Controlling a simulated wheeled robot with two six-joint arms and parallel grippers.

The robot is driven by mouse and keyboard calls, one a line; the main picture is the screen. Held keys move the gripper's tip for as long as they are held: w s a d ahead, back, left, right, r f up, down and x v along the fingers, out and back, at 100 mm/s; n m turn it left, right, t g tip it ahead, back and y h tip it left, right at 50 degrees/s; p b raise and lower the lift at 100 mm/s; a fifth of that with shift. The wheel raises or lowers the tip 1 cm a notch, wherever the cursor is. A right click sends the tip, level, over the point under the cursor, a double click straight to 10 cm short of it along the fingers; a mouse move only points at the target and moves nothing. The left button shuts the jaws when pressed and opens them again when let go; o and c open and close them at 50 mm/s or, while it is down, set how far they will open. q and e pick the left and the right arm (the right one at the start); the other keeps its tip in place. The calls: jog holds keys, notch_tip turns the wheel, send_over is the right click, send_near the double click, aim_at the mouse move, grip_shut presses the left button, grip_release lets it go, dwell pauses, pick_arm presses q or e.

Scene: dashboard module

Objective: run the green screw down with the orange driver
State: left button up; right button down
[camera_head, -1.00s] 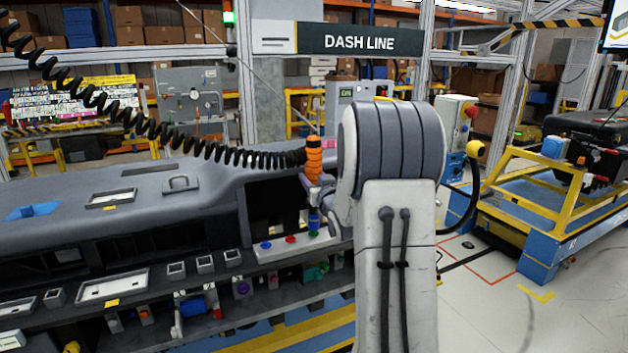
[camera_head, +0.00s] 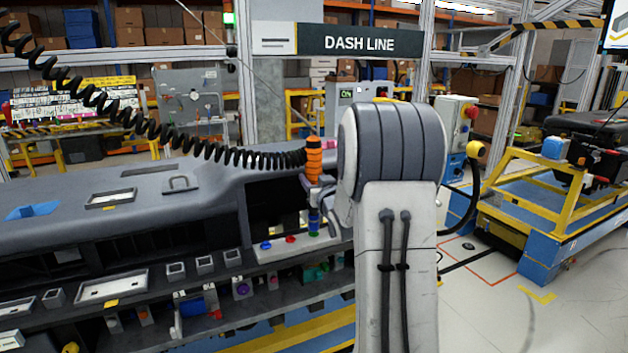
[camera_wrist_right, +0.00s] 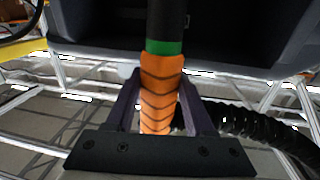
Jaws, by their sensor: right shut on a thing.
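The orange driver (camera_head: 313,160) stands upright over the front panel strip, with its coiled black cable running off to the left. My right gripper (camera_head: 322,186) is shut around the driver's body. In the right wrist view my right gripper (camera_wrist_right: 160,105) has both fingers against the orange driver (camera_wrist_right: 161,85), which has a green band and a black section beyond. The green screw (camera_head: 313,234) shows as a small green spot under the driver's blue lower end. I cannot tell whether the bit touches it. My left gripper is not in view.
Blue (camera_head: 265,245) and red (camera_head: 290,239) screw heads sit left of the green one on a pale strip (camera_head: 275,251). The grey dashboard (camera_head: 130,210) spans the left. Below it is a dark shelf with several small parts. A yellow-and-blue cart (camera_head: 540,215) stands right.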

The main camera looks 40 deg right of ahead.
jog(key=shift+f+b, duration=0.7)
jog(key=shift+f, duration=0.05)
dwell(1.2)
jog(key=shift+f+b, duration=0.5)
jog(key=shift+b, duration=1.1)
dwell(2.9)
